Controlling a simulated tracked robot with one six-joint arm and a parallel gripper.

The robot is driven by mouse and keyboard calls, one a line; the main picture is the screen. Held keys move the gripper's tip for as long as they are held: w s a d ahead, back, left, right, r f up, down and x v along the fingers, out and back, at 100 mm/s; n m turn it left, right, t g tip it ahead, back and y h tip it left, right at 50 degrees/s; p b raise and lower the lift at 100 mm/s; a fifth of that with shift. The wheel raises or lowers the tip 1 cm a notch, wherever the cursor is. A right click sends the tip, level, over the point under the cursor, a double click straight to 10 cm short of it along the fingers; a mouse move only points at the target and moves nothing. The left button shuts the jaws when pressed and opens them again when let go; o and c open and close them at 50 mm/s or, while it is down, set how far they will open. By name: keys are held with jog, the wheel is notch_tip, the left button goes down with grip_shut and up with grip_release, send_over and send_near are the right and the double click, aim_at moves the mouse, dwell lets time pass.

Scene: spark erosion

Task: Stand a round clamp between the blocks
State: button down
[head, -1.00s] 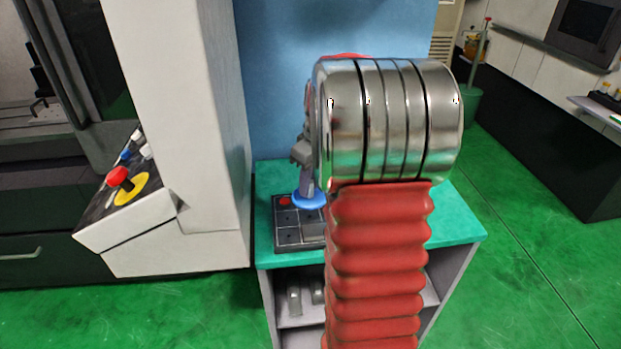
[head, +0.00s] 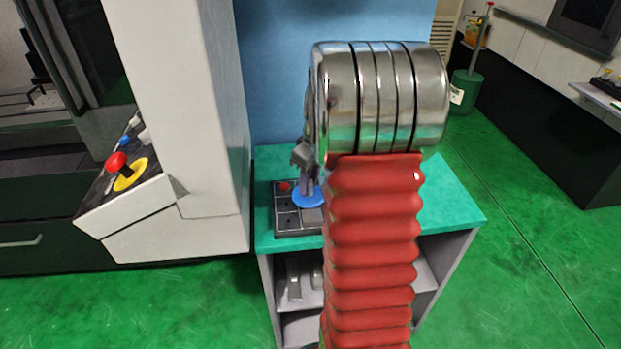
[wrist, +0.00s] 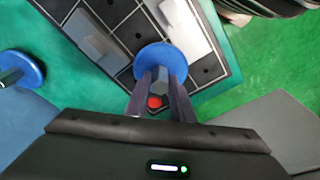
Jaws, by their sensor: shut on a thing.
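My gripper (wrist: 160,92) is shut on the grey stem of a round clamp (wrist: 160,58), whose blue disc points away from me. The disc also shows in the head view (head: 309,199), over the dark tray (head: 287,236); I cannot tell whether it touches the tray. In the wrist view a short grey block (wrist: 86,36) lies left of the held clamp, and a long pale block (wrist: 183,25) lies beyond it and to the right. The disc hides part of the tray between them. A second blue round clamp (wrist: 22,68) stands apart at the left.
The tray has square cells and a red spot (wrist: 155,102). It lies on a green-topped cabinet (head: 452,208) with open shelves. A white machine with a red button (head: 117,162) stands at the left. The cabinet top's right side is clear; my arm hides its middle.

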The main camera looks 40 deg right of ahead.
jog(key=shift+f, duration=0.1)
jog(key=c, duration=1.5)
grip_release()
jog(key=shift+o, duration=0.2)
jog(key=shift+w+r, duration=0.1)
jog(key=shift+r, duration=0.45)
notch_tip(320, 180, up, 10)
